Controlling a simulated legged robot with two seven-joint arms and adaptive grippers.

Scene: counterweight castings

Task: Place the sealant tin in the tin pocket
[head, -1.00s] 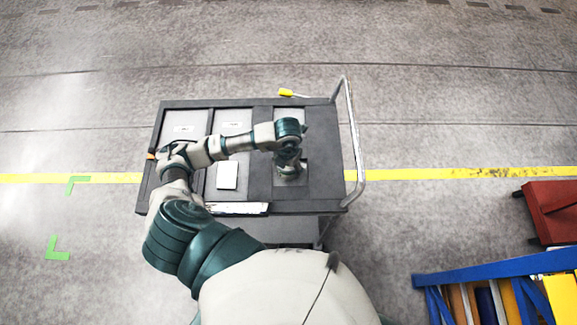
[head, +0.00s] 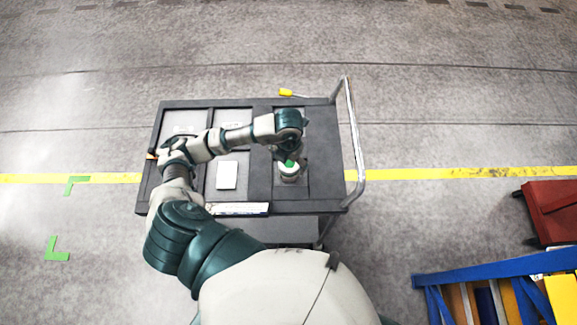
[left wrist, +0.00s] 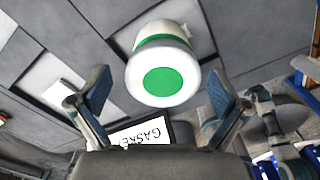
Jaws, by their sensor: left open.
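The sealant tin (head: 289,176) is white with a green spot on its lid. It stands in the near part of the right-hand recess of the dark tray (head: 261,180) on a cart. In the left wrist view the tin (left wrist: 163,62) shows its green lid spot and a green band, with no finger touching it that I can see. My left gripper (head: 285,155) is open, just above and behind the tin in the head view. In the left wrist view its two fingers are spread to either side of the tin. Whether the tin sits fully down is hard to tell. My right gripper is not seen.
A white card (head: 227,175) lies in the middle recess. A metal cart handle (head: 352,140) rises at the right, and a yellow item (head: 286,92) is at the back edge. A red box (head: 555,208) and a blue rack (head: 490,268) stand at the right.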

